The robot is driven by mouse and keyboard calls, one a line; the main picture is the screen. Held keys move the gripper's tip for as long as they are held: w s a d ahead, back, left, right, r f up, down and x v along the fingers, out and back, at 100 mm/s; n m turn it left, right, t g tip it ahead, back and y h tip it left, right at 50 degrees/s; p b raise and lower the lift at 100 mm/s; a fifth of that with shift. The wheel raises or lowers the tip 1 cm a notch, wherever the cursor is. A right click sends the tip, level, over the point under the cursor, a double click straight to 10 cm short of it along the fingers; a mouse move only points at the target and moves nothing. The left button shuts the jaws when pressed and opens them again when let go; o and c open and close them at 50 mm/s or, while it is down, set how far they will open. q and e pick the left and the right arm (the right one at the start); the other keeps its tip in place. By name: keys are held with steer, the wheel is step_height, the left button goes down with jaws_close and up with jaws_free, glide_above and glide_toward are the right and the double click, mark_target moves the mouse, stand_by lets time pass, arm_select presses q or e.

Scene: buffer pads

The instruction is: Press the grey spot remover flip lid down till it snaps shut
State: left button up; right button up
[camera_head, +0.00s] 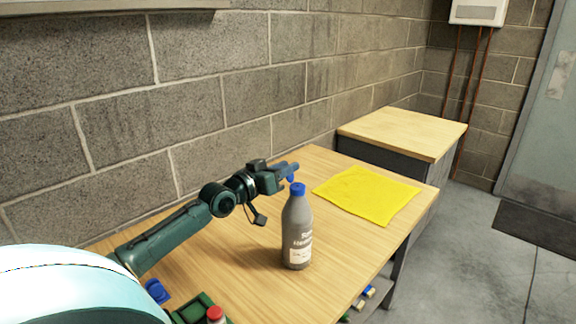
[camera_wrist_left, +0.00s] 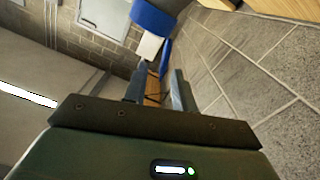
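The grey spot remover bottle (camera_head: 297,235) stands upright on the wooden table, with a pale label low on its side. Its blue cap (camera_head: 298,189) is on top. A small blue part (camera_head: 291,178) shows beside the cap, near my fingers; it looks like the raised flip lid. My left gripper (camera_head: 288,170) is just behind and above the cap. In the left wrist view its two fingers (camera_wrist_left: 160,88) stand apart with nothing between them. Blue cap parts (camera_wrist_left: 153,18) and a white part show just beyond them. Contact cannot be told. My right gripper is out of view.
A yellow cloth (camera_head: 366,195) lies flat right of the bottle. A blue item (camera_head: 157,291), a green tray (camera_head: 193,309) and a red-capped item (camera_head: 215,314) are at the near left. A block wall (camera_head: 120,130) runs behind the table. Clear wood surrounds the bottle.

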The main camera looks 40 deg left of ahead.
arm_select(q)
steer(key=shift+w+d, duration=0.1)
steer(key=shift+w, duration=0.6)
jaws_close()
